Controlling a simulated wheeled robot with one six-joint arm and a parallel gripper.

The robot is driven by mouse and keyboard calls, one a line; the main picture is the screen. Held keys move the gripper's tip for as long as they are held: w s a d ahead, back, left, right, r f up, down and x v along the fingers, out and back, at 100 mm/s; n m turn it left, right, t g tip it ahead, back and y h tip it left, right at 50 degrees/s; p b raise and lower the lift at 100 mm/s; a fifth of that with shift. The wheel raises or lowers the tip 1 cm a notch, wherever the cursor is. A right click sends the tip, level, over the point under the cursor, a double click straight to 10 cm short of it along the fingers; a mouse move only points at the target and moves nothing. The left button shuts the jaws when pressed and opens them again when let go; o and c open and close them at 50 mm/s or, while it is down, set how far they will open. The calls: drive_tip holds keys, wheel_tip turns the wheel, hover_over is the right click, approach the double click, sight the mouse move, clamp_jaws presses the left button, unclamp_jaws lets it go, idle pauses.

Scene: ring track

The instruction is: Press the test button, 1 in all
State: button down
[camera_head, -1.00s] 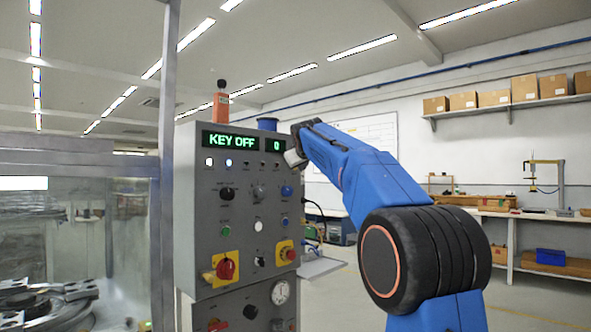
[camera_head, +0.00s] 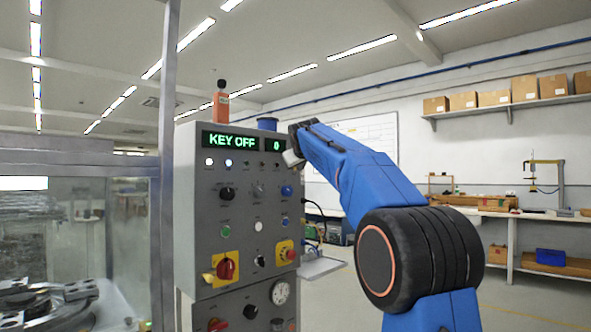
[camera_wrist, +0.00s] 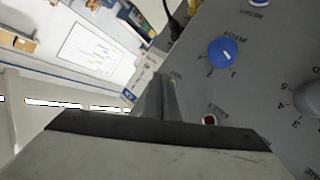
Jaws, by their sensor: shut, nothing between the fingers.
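A grey control panel (camera_head: 210,262) stands left of centre in the head view. Its green display (camera_head: 232,140) reads KEY OFF, and a small counter (camera_head: 277,144) reads 0. Below are a green button (camera_head: 225,232), a white button (camera_head: 258,226), a blue knob (camera_head: 286,191) and other controls. Their labels are too small to tell which is the test button. My gripper (camera_head: 292,158) is near the panel's upper right edge. In the wrist view my gripper (camera_wrist: 160,88) is shut and empty, beside the blue knob (camera_wrist: 222,53) and a small red lamp (camera_wrist: 209,120); contact cannot be told.
A metal post (camera_head: 166,180) and glass enclosure stand at left. A workbench (camera_head: 540,216) is at right. Open floor lies between.

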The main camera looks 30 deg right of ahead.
drive_tip(key=shift+w+a, duration=0.15)
drive_tip(key=shift+w, duration=0.25)
idle(0.5)
drive_tip(key=shift+s, duration=0.15)
drive_tip(key=shift+s+d, duration=0.3)
drive_tip(key=shift+s, duration=0.35)
drive_tip(key=shift+s, duration=0.1)
drive_tip(key=s, duration=0.1)
drive_tip(key=s+d, duration=0.1)
drive_tip(key=s, duration=0.2)
drive_tip(key=shift+s+d, duration=0.25)
drive_tip(key=shift+d, duration=0.05)
idle(0.4)
idle(0.6)
